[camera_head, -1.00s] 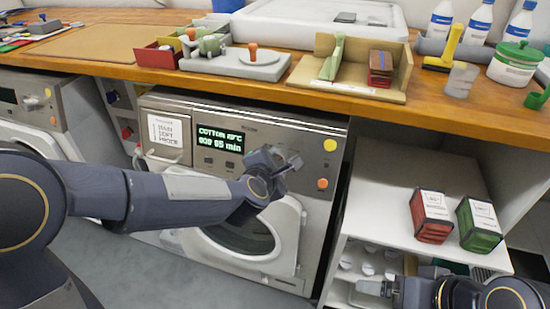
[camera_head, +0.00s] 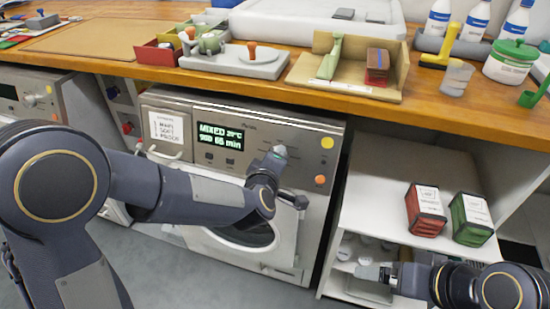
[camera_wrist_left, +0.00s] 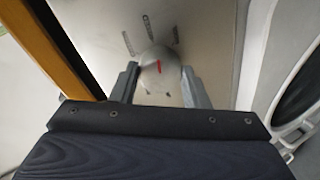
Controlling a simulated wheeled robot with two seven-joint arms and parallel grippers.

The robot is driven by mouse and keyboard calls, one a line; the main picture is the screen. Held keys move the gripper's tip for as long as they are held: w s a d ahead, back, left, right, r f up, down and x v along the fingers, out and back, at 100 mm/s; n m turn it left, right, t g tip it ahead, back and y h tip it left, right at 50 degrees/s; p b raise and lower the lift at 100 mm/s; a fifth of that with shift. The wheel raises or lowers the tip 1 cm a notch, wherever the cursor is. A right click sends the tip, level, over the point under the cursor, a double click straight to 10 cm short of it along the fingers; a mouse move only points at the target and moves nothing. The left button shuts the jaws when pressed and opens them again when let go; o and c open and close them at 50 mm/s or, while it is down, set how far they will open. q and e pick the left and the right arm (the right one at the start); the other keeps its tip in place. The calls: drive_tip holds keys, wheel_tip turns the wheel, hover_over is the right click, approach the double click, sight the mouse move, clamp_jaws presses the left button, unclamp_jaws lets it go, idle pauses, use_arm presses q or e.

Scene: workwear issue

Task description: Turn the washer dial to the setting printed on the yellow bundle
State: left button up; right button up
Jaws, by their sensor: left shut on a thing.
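The washer (camera_head: 290,130) stands under the wooden counter, its round door shut. Its display (camera_head: 219,137) reads MIXED 20°C, 900 and about 65 min. My left gripper (camera_head: 278,168) is at the control panel and hides most of the dial in the head view. In the left wrist view the silver dial (camera_wrist_left: 157,82) with a red pointer mark sits between the fingers of my left gripper (camera_wrist_left: 160,84), which are shut on it. My right gripper (camera_head: 368,272) is low by the shelf; its fingers are too small to judge. I see no yellow bundle.
A red bundle (camera_head: 426,211) and a green bundle (camera_head: 471,220) sit on the white shelf (camera_head: 378,195) right of the washer. A wooden tray (camera_head: 346,82), a grey plate with an orange-handled stamp and bottles (camera_head: 480,20) stand on the counter.

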use_arm(q)
drive_tip(key=shift+f+m+t+p, duration=0.1)
drive_tip(key=shift+m+t+p, duration=0.1)
drive_tip(key=shift+m, duration=1.6)
drive_tip(key=shift+f+m+t+p, duration=0.1)
drive_tip(key=shift+m+p, duration=0.1)
drive_tip(key=shift+m, duration=1.6)
drive_tip(key=o, duration=1)
drive_tip(key=shift+c, duration=0.2)
drive_tip(key=shift+r, duration=0.1)
drive_tip(key=p+v, duration=0.1)
drive_tip(key=v, duration=0.7)
drive_tip(key=shift+a, duration=0.1)
